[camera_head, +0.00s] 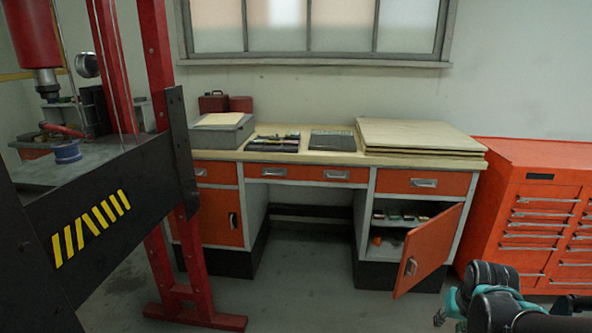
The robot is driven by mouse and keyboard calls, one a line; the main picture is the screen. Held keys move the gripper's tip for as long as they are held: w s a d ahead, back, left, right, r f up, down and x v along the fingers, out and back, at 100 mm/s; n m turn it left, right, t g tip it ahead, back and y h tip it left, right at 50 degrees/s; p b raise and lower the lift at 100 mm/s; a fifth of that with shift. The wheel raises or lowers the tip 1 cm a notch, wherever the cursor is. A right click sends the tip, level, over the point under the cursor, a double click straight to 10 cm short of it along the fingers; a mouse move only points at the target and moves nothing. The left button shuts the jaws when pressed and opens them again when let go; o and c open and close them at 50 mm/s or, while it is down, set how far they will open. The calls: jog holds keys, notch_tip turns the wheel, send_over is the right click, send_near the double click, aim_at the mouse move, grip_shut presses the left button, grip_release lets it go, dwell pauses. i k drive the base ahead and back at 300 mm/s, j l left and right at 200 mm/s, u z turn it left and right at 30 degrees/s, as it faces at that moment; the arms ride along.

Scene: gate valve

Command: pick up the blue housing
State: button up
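A small blue part with flanged rims (66,152), which looks like the blue housing, sits on a grey surface at the far left, behind the dark press frame. A red lever-like part lies just behind it, and I cannot tell if they touch. My arm shows at the lower right corner, with black links and teal parts (452,304). It is far across the picture from the blue part. I cannot make out clear fingertips there, and nothing held is visible.
A red and black press frame (120,215) with yellow stripes fills the left. A workbench (310,160) stands at the back, its right orange door (430,250) swung open. An orange tool cabinet (535,205) stands right. Floor in the middle (300,285) is clear.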

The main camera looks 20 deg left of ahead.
aim_at(69, 154)
jog(key=i+u, duration=0.15)
jog(key=u, duration=0.25)
jog(key=i+l+u, duration=0.1)
jog(key=u, duration=0.3)
jog(key=i+l+u, duration=0.15)
jog(key=u, duration=0.3)
jog(key=i+l+u, duration=0.15)
jog(key=u, duration=0.25)
jog(key=i+l+u, duration=0.1)
jog(key=l+u, duration=0.15)
jog(key=u, duration=0.15)
